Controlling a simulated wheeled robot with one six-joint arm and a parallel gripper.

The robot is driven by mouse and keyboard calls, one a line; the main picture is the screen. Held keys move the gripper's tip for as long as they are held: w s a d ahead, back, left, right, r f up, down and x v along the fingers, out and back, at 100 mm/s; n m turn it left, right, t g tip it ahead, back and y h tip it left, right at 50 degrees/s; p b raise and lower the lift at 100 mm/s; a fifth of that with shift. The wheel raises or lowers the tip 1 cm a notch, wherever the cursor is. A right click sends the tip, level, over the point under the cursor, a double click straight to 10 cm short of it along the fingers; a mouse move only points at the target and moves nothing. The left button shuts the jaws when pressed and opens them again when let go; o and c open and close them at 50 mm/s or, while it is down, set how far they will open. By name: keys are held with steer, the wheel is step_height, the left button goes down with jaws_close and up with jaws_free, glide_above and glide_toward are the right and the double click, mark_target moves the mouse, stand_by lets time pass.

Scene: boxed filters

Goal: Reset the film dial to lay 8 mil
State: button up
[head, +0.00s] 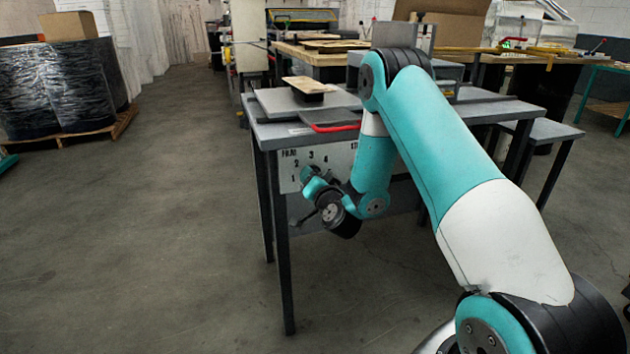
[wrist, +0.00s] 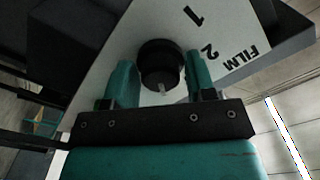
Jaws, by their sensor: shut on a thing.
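The film dial (wrist: 161,62) is a round black knob on a pale panel (wrist: 110,55) in the wrist view. Its pale pointer mark faces the bottom of that picture, toward my gripper's body. My gripper (wrist: 160,78) has one teal finger on each side of the knob and is shut on it. The panel's "FILM", "2" and "1" show upside down to the right; other marks there are hidden. In the head view, the panel (head: 343,158) hangs under the front of a grey table, with 1 to 4 legible. My gripper (head: 308,180) covers the dial there.
The grey table (head: 335,108) carries a red-edged item (head: 332,127) and a small board on a dark block (head: 308,86). Its dark front leg (head: 283,250) stands close to my wrist. Open floor lies to the left, with a wrapped pallet (head: 60,88) farther back.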

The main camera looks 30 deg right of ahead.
steer(key=shift+m, duration=1.1)
steer(key=o, duration=0.7)
steer(key=shift+s+a, duration=0.1)
